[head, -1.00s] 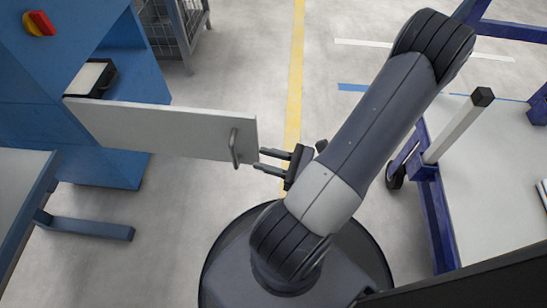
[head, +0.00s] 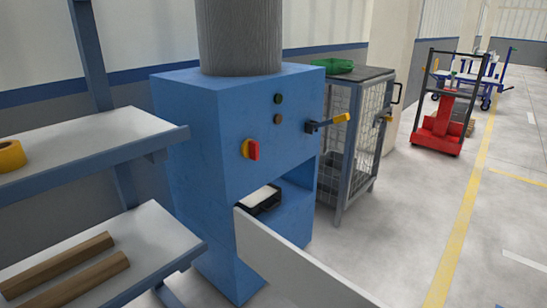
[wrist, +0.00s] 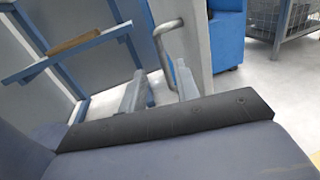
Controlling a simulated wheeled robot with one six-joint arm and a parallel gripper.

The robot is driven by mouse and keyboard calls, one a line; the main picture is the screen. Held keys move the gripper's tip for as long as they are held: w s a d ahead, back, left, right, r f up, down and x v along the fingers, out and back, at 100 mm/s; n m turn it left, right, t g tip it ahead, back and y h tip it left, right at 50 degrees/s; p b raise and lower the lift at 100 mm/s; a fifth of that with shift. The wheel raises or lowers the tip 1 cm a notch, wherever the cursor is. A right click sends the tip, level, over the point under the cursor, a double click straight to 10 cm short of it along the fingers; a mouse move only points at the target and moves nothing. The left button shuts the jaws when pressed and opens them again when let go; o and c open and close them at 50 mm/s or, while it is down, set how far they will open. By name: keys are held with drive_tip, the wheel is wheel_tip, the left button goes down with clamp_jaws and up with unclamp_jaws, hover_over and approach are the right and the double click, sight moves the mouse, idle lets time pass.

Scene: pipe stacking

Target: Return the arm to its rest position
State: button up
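My gripper (wrist: 158,88) shows in the wrist view with its two fingers apart, and nothing is held between them. The curved metal handle (wrist: 160,42) of the white door (wrist: 195,42) stands just beyond the fingertips. I cannot tell the exact gap. In the head view the door (head: 290,262) stands swung open from the blue machine (head: 205,130), its near end cut off by the frame. My arm and gripper are out of the head view. A black-rimmed tray with a white top (head: 260,199) sits in the machine's opening.
A shelf rack (head: 90,150) with wooden bars (head: 70,275) and yellow tape (head: 10,156) stands at the left. A wire cage cabinet (head: 350,135) stands behind the machine. A red cart (head: 440,125) is farther back. The floor at the right (head: 420,215) is clear.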

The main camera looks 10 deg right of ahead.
drive_tip(key=shift+b+x, duration=1.3)
drive_tip(key=shift+x, duration=4)
drive_tip(key=shift+s, duration=0.1)
